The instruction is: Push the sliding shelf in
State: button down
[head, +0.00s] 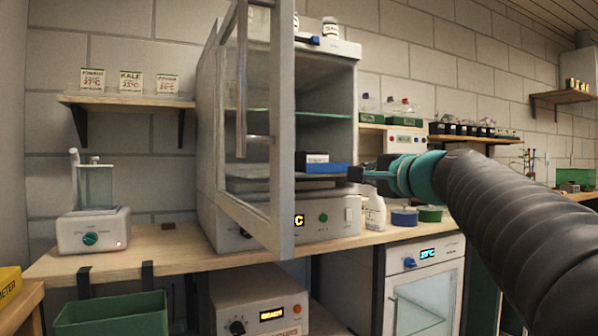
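The sliding shelf (318,182) is a dark grey slab low inside the open cabinet (352,120). Part of it shows through the glass door, and the door's frame hides its middle. A blue tray (326,168) with a dark, white-topped box (312,158) is at its right part. My gripper (357,174) comes in from the right, with its dark tip close to the shelf's right end. I cannot tell whether it touches the shelf, or whether its fingers are open or shut.
The cabinet's glass door (284,130) stands open towards me, left of my gripper. A white bottle (375,212), a blue-topped dish (404,217) and a green dish (430,214) stand on the bench below my arm. A green bin (112,316) is at lower left.

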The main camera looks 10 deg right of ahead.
aim_at(325, 171)
jog(key=p+x, duration=0.1)
jog(key=x, duration=0.8)
jog(key=shift+w+a+p, duration=0.15)
jog(key=shift+w+p, duration=0.2)
